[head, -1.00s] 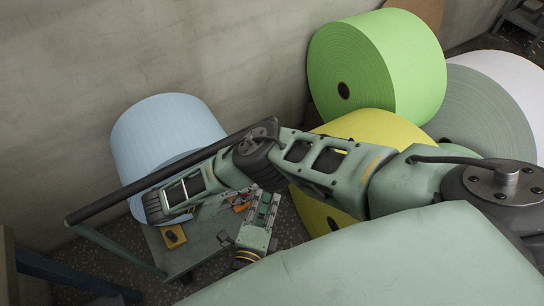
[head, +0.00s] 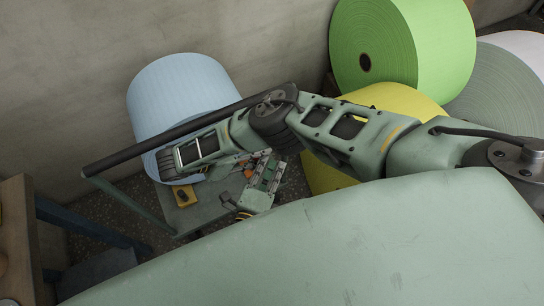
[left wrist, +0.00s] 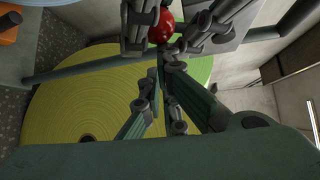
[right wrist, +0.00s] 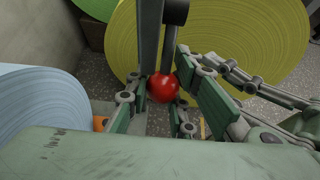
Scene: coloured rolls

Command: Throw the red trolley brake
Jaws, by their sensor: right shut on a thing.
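The red ball knob of the trolley brake (right wrist: 163,87) shows in the right wrist view. My right gripper (right wrist: 165,104) is shut on it, with a finger on either side. The knob also shows at the top of the left wrist view (left wrist: 162,24), among metal finger links. My left gripper (left wrist: 161,72) has its fingertips together with nothing seen between them, just short of the knob in that view. In the head view the knob is hidden by my arms. The green trolley (head: 197,213) with its dark handle bar (head: 112,160) stands under them.
A light blue roll (head: 178,88) stands beside the trolley, against the wall. A yellow roll (head: 405,100), a bright green roll (head: 415,45) and a grey-white roll (head: 497,95) crowd the right. A wooden bench (head: 18,225) edges the left. Dark floor shows between.

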